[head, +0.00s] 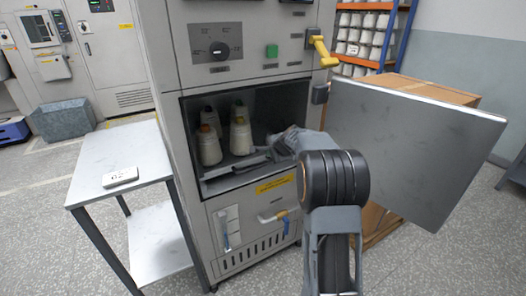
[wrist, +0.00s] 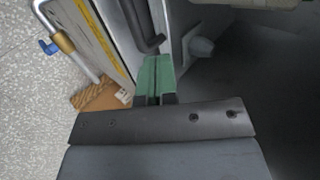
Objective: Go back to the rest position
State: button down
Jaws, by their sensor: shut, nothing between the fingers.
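My gripper (wrist: 154,80) shows its green fingers closed together with nothing between them in the wrist view. A dark bar-shaped handle (wrist: 148,38) lies just beyond the fingertips; whether they touch it I cannot tell. In the head view my arm reaches toward the right side of the cabinet's open compartment, and my wrist hides part of the opening.
The cabinet door (head: 410,150) stands wide open at the right, close to my arm. A lower drawer handle (head: 279,215) sticks out below. A bobbin rack (head: 372,32) is behind.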

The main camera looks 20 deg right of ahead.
jog(key=s+a+f+n+g+y+p, duration=0.1)
jog(key=s+a+n+g+p, duration=0.45)
jog(key=s, duration=0.75)
jog(key=s+a+r+n+p, duration=0.3)
jog(key=s+r+p, duration=0.1)
jog(key=s+r, duration=0.2)
jog(key=s+a+r+n+h+p, duration=0.1)
jog(key=s+a+r+n+p, duration=0.3)
jog(key=s+r, duration=0.3)
jog(key=s+a+r+n+h+p, duration=0.1)
jog(key=s+a+r+n+p, duration=0.2)
jog(key=s+r, duration=0.4)
jog(key=shift+s+a+n+p, duration=0.3)
jog(key=shift+s+n+p, duration=0.35)
jog(key=shift+s+p, duration=0.45)
